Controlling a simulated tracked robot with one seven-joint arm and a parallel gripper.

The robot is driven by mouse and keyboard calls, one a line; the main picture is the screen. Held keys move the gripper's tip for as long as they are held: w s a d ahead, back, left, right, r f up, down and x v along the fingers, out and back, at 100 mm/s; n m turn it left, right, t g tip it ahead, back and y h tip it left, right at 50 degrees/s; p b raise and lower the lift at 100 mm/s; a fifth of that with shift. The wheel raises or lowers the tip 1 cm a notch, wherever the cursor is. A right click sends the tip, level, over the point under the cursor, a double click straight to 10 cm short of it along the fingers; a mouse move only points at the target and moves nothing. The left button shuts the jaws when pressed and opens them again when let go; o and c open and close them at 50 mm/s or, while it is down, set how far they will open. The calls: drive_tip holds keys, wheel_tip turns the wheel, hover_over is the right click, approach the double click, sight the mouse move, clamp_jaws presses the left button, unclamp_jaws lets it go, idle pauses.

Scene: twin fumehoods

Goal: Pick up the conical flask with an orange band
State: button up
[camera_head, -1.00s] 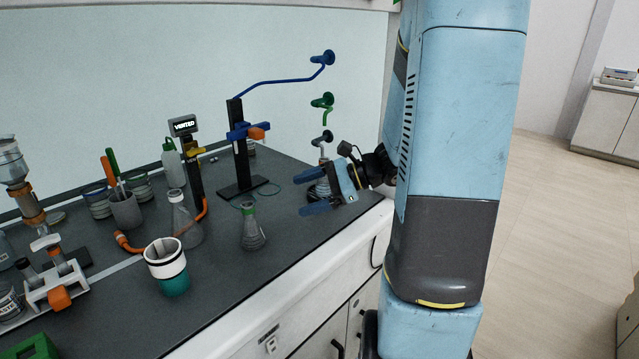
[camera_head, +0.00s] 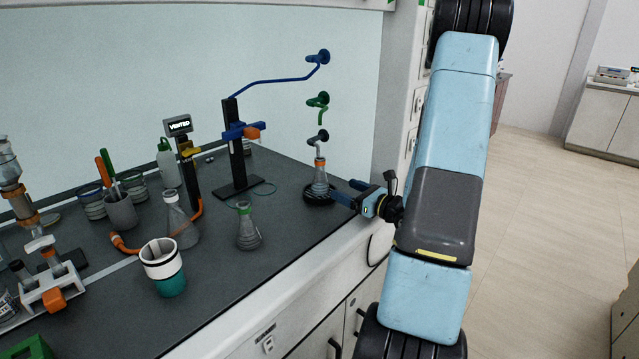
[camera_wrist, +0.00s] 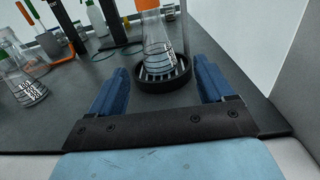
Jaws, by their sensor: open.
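The conical flask with an orange band (camera_head: 320,180) stands upright on a dark round base (camera_head: 318,198) at the right end of the bench, below the taps. In the wrist view the flask (camera_wrist: 155,45) is upright in the black ring-like base (camera_wrist: 165,80), its top cut off by the frame edge. My gripper (camera_head: 348,190) is open and empty, just to the right of the flask in the head view. In the wrist view the blue fingers of my gripper (camera_wrist: 155,85) point towards the flask, which lies ahead between their lines and is not between the pads.
A green-banded conical flask (camera_head: 247,228) stands to the left; it also shows in the wrist view (camera_wrist: 20,82). A dark stand with a blue clamp (camera_head: 238,150) is behind. The white side wall (camera_head: 400,90) is close on the right. Bench space in front of the flask is clear.

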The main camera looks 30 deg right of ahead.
sight(325, 180)
drive_tip(key=x, duration=0.5)
drive_tip(key=shift+a, duration=0.1)
drive_tip(key=shift+a+r+x, duration=0.1)
drive_tip(key=shift+r+x, duration=0.05)
drive_tip(key=shift+x, duration=1.25)
drive_tip(key=shift+a+r+x, duration=0.15)
drive_tip(key=shift+r+x, duration=0.05)
drive_tip(key=shift+x, duration=1.2)
drive_tip(key=shift+s, duration=0.1)
drive_tip(key=shift+c, duration=0.5)
